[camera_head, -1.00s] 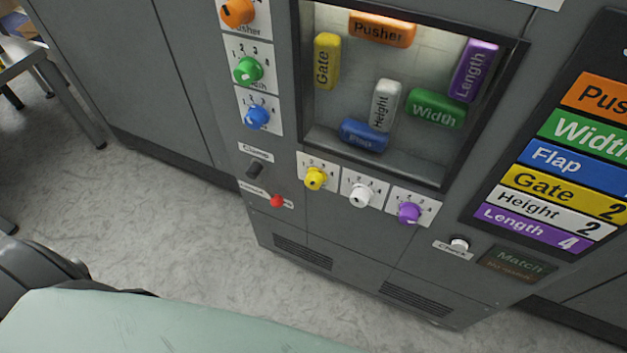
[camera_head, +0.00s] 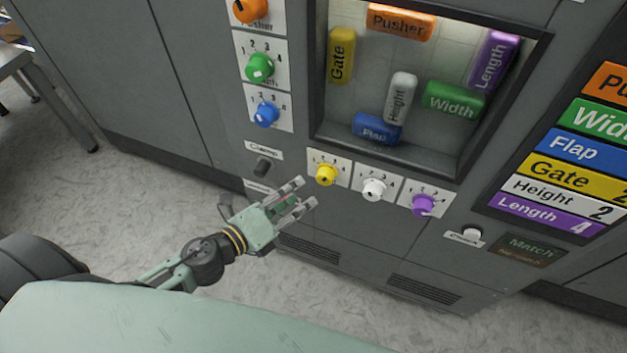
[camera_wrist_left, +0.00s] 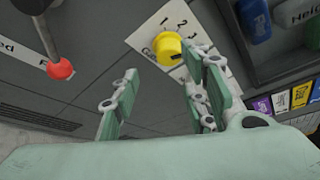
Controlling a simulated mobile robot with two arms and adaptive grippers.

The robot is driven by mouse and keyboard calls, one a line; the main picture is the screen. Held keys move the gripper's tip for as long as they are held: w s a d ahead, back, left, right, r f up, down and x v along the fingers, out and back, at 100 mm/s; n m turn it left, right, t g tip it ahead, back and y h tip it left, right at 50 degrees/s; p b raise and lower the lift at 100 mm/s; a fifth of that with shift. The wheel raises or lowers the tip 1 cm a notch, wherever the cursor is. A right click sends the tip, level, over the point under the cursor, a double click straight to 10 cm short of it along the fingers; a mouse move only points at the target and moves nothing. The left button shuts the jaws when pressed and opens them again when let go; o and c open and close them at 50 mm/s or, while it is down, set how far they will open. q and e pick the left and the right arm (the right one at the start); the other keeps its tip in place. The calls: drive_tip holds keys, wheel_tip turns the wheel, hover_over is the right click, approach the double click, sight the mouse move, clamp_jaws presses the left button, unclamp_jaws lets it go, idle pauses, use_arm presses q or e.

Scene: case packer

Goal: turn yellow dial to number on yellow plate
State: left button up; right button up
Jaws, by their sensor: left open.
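The yellow dial (camera_head: 325,175) sits on a white number plate under the window, leftmost of a row of dials. The yellow plate (camera_head: 568,178), reading "Gate 2", is on the panel at the right. My left gripper (camera_head: 306,193) is open and empty, just below and left of the yellow dial, apart from it. In the left wrist view the yellow dial (camera_wrist_left: 169,47) shows beyond the fingers, with a dark mark on its face and the numbers 1 and 2 legible beside it. My right gripper is not in view.
A white dial (camera_head: 373,189) and a purple dial (camera_head: 423,206) stand to the right of the yellow one. A red-knobbed lever (camera_wrist_left: 60,68) shows in the wrist view. Orange, green and blue (camera_head: 264,114) dials are up left.

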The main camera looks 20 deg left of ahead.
sight(320, 182)
use_arm(q)
drive_tip(key=x, duration=0.2)
drive_tip(key=p+x, duration=0.1)
drive_tip(key=x, duration=0.1)
drive_tip(key=r+x, duration=0.1)
drive_tip(key=x, duration=0.1)
drive_tip(key=shift+w+d+f+p, duration=0.15)
drive_tip(key=shift+d+p, duration=0.1)
drive_tip(key=shift+p, duration=0.15)
drive_tip(key=shift+x, duration=0.8)
drive_tip(key=shift+c, duration=0.2)
drive_tip(key=shift+f, duration=0.1)
drive_tip(key=c, duration=0.9)
drive_tip(key=shift+f, duration=0.15)
drive_tip(key=shift+c, duration=0.2)
